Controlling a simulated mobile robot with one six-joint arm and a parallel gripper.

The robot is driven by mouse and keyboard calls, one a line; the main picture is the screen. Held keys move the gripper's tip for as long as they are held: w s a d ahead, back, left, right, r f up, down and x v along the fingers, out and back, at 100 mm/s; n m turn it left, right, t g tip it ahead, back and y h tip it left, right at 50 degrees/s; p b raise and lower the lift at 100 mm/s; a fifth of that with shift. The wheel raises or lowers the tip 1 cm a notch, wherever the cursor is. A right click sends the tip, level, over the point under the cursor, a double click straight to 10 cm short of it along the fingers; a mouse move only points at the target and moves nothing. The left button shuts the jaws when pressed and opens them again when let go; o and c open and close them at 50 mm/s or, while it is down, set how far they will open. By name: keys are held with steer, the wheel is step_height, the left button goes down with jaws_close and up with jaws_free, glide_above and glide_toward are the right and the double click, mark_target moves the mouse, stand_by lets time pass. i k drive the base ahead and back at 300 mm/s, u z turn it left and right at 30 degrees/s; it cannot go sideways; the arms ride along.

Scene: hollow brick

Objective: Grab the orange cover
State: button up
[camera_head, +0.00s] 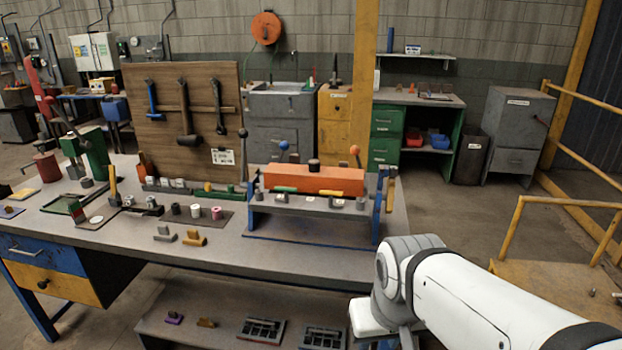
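The orange cover (313,180) is a long orange block lying level across the blue-framed fixture (308,217) on the workbench. A dark round knob stands at the middle of its top edge. A green piece and a yellow piece sit along its lower front edge. My white arm comes in from the lower right, in front of the bench and to the right of the fixture. Its grey joint is bent downward near the bench's front edge. My gripper's fingers do not show; the arm's end runs down toward the bottom edge of the picture, well apart from the cover.
Levers with blue and orange ball tops stand by the fixture. A wooden tool board (183,115) rises behind the workbench (200,250). Small parts lie left of the fixture. A lower shelf (215,318) holds more parts. A yellow railing (570,200) stands at the right.

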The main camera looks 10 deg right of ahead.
mark_target(312, 178)
steer(key=u, duration=0.15)
steer(key=i, duration=0.95)
steer(key=z, duration=0.05)
